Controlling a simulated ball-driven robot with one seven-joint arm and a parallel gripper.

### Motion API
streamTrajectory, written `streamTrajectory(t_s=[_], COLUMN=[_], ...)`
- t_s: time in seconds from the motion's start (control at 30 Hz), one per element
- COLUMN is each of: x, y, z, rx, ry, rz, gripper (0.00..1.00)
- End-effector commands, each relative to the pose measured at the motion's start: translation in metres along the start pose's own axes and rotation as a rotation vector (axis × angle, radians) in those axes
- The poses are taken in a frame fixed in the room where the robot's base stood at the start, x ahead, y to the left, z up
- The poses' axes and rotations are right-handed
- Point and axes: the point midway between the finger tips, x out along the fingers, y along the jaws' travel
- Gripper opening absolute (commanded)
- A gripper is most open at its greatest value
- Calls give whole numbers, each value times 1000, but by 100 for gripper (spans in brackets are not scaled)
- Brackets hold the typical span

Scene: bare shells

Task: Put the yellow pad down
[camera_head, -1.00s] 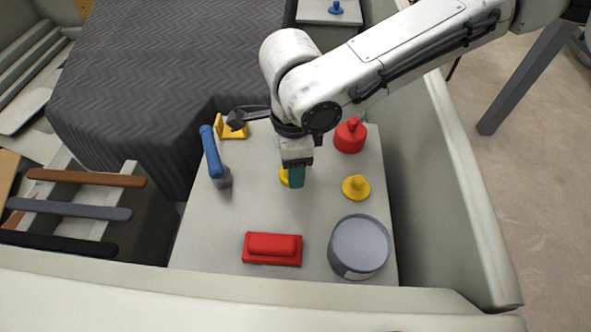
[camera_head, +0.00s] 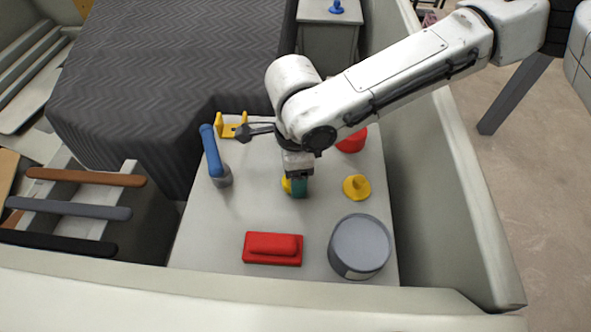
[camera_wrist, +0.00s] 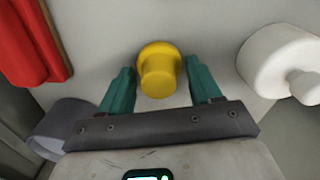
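A yellow pad (camera_head: 286,184) stands on the light tabletop (camera_head: 215,225), partly hidden behind my gripper (camera_head: 299,187) in the head view. In the wrist view it is a yellow knob on a round base (camera_wrist: 157,72), between the two green fingers of my gripper (camera_wrist: 162,85). The fingers are apart, with a gap on each side of the knob. A second yellow piece (camera_head: 356,188), a knob on a disc, stands to the right on the same top.
A red block (camera_head: 272,249) and a grey pot (camera_head: 359,246) stand at the front. A blue-handled thing (camera_head: 212,155) and a yellow bracket (camera_head: 230,129) are left. A red piece (camera_head: 351,142) is partly behind my arm. A white round piece (camera_wrist: 283,62) shows in the wrist view.

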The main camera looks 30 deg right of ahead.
Motion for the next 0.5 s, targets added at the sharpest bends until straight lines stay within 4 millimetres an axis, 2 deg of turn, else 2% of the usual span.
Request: streamTrajectory(t_s=[0.03, 0.13, 0.37, 0.5], x=[0, 0, -1, -10], y=[0, 0, 0, -1], z=[0, 0, 0, 0], rx=[0, 0, 0, -2], ry=[0, 0, 0, 0], rz=[0, 0, -1, -3], gripper=[68, 76, 76, 76])
